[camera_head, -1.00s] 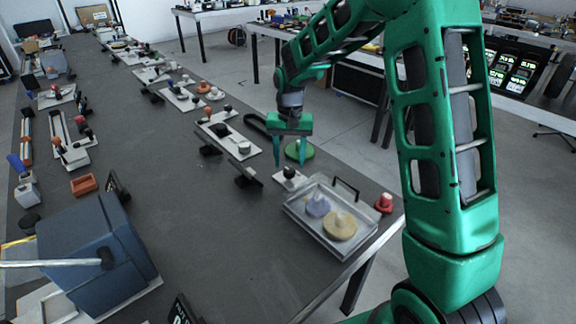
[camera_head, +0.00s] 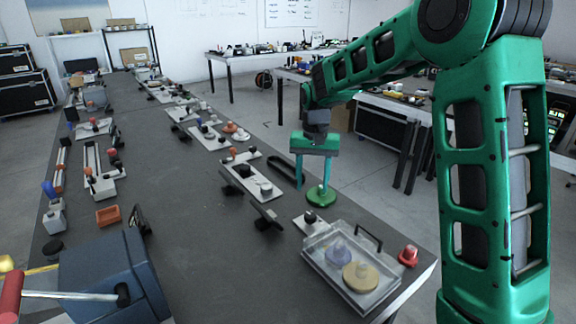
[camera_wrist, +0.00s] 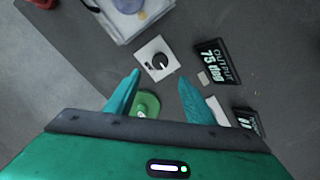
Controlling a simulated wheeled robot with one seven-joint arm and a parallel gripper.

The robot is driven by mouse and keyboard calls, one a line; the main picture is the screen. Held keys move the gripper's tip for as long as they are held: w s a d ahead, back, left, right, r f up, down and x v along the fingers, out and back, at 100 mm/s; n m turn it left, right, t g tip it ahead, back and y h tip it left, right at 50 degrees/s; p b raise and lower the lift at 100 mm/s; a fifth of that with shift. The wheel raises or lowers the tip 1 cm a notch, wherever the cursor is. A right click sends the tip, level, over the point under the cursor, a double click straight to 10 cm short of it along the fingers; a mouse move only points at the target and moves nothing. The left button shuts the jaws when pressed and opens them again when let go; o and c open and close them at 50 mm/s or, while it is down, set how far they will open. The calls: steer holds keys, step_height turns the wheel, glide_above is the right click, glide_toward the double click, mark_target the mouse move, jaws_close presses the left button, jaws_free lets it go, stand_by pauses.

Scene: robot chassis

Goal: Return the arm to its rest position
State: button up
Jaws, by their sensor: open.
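My gripper (camera_head: 312,187) is green, open and empty. It points down above the right side of the long dark table (camera_head: 190,250), with a round green disc with a knob (camera_head: 321,197) just below or behind its right finger. In the wrist view, my two fingers (camera_wrist: 158,98) stand apart with nothing held between them. A white plate with a black knob (camera_wrist: 157,60) lies beyond the fingertips. My green arm reaches in from the right of the head view.
A clear tray (camera_head: 350,284) with a purple and a yellow knobbed piece stands near the table's right edge. A red knob (camera_head: 408,256) is beside it. A blue box (camera_head: 112,283) stands at the front left. Several panels with knobs line the table. The table's middle is clear.

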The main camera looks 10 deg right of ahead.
steer(key=s+d+r+m, duration=0.1)
steer(key=s+d+r, duration=0.1)
steer(key=s+d, duration=0.5)
steer(key=s+d+r, duration=0.1)
steer(key=s+d, duration=0.3)
steer(key=s, duration=0.7)
steer(key=s+d+r+m, duration=0.1)
steer(key=s+d+r, duration=0.1)
steer(key=s+d, duration=0.5)
steer(key=s+a+f, duration=0.1)
steer(key=s+f, duration=0.1)
steer(key=s, duration=1.1)
steer(key=shift+s+f, duration=0.2)
steer(key=shift+f, duration=0.2)
